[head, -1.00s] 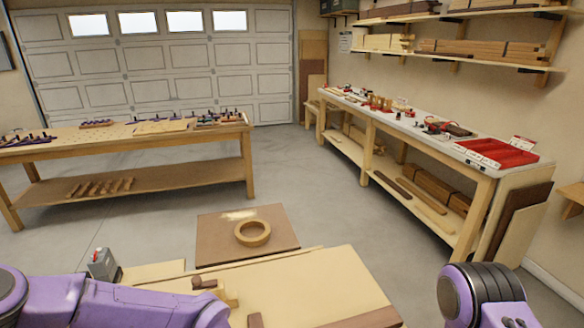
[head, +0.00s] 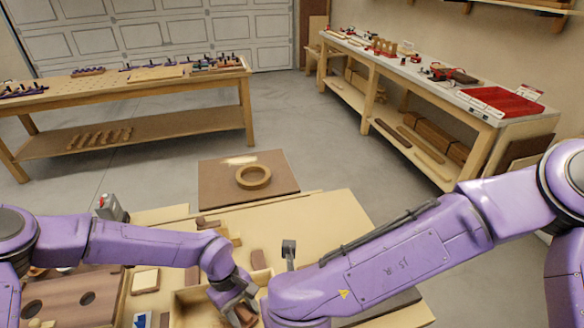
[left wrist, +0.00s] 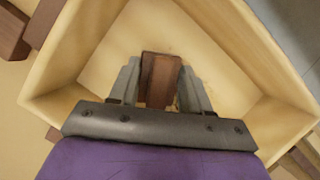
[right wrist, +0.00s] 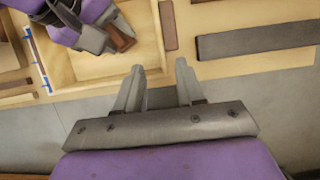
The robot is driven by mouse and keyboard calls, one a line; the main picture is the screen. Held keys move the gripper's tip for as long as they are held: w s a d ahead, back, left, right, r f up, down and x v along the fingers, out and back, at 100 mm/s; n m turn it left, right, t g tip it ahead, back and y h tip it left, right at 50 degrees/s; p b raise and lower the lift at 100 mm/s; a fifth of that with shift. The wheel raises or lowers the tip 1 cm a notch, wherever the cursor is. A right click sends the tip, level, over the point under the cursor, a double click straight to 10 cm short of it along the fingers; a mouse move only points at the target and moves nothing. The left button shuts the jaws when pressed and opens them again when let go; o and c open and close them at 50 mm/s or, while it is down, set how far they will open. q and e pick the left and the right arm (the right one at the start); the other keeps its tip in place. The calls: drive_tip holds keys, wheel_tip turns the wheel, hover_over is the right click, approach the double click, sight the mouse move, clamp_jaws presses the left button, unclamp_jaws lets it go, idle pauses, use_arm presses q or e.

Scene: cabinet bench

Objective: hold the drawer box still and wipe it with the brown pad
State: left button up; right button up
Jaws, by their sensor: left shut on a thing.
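The drawer box (left wrist: 70,65) is a pale wooden open tray, seen from above in the left wrist view. In the head view the box (head: 187,305) is at the bottom, partly covered by my arms. My left gripper (left wrist: 158,68) is shut on the brown pad (left wrist: 160,82), a small dark wooden block, inside the box. Whether the pad touches the floor of the box is unclear. My right gripper (right wrist: 156,72) is open and empty beside the box's near wall in the right wrist view. In the head view my right forearm hides it.
A brown panel with round holes (head: 70,300) is at the bench's left. Bare floor (right wrist: 260,110) shows past the bench edge. A board with a wooden ring (head: 253,177) is beyond the bench.

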drive_tip(key=x, duration=1.1)
clamp_jaws()
idle(0.5)
